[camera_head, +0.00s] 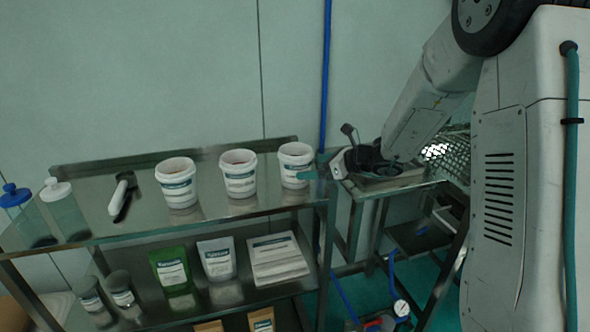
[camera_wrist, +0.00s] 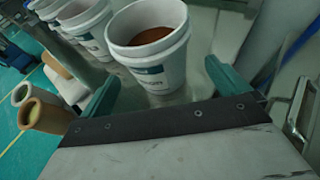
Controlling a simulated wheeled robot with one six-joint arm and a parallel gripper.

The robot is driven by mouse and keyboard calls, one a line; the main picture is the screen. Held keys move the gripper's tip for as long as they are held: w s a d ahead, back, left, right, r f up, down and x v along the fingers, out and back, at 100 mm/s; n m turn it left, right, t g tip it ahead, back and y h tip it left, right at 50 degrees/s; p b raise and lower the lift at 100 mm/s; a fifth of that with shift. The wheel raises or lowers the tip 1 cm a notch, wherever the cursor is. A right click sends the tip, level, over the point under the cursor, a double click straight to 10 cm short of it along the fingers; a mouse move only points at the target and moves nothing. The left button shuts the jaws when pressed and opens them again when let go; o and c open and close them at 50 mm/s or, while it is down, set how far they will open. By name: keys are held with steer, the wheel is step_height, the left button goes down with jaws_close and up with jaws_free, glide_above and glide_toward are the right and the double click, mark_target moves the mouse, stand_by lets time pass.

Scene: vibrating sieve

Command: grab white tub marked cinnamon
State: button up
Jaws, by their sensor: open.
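Three white tubs with blue-green labels stand in a row on the upper metal shelf: a left tub (camera_head: 178,184), a middle tub (camera_head: 239,174) and a right tub (camera_head: 295,165). Their label names are too small to read, so I cannot tell which says cinnamon. My gripper (camera_head: 317,165) is open beside the right tub, at the shelf's right end. In the wrist view, a near white tub (camera_wrist: 160,78) holding brown powder stands upright just ahead of my open gripper (camera_wrist: 162,84), between the lines of its two teal fingers. I see no clear contact.
More tubs (camera_wrist: 88,30) stand beyond the near one. The upper shelf (camera_head: 150,220) also holds a black-and-white scoop (camera_head: 121,196) and lidded bottles (camera_head: 62,207). Pouches (camera_head: 171,270) and jars lie below. A metal bench (camera_head: 385,187) with equipment stands right.

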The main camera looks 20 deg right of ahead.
steer(key=x, duration=0.4)
steer(key=shift+w+a+r, duration=0.1)
steer(key=shift+a, duration=0.3)
steer(key=c, duration=1.1)
